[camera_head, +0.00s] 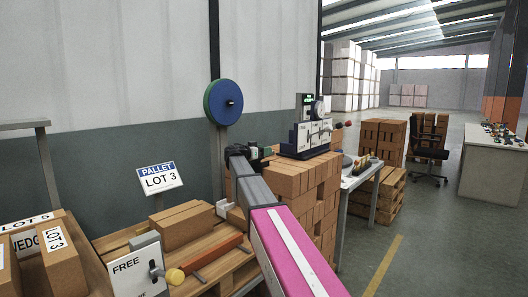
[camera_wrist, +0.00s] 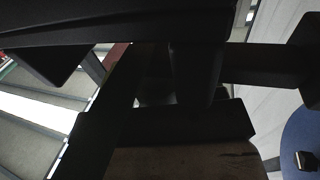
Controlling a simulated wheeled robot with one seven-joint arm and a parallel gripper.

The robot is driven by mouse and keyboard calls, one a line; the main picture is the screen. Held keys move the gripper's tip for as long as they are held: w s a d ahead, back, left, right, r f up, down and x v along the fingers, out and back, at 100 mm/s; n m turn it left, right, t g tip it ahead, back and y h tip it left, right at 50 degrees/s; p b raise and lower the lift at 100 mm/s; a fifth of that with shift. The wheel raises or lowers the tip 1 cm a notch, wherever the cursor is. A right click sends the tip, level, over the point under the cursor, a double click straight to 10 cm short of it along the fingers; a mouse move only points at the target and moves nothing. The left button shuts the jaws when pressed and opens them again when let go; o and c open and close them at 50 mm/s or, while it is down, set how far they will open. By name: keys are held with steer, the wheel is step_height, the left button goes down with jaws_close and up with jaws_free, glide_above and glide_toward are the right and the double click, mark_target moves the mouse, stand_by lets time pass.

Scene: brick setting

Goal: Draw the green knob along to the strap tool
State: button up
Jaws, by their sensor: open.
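My arm reaches out over the bricks in the head view, with my gripper (camera_head: 262,153) at its far end beside the top of the brick stack. My gripper is open. A small dark green piece (camera_head: 264,146) shows right at the gripper; it may be the green knob, but I cannot tell whether it lies between the fingers. A dark device (camera_head: 304,140) with a dial, a lit display and white labels sits on the stack just right of the gripper; it looks like the strap tool. The wrist view shows mostly dark shapes and no clear knob.
A blue reel (camera_head: 222,102) with a green rim stands behind the gripper and shows in the wrist view (camera_wrist: 302,145). The brick stack (camera_head: 310,190) lies below.

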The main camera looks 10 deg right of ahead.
steer(key=v, duration=1)
steer(key=shift+a, duration=0.3)
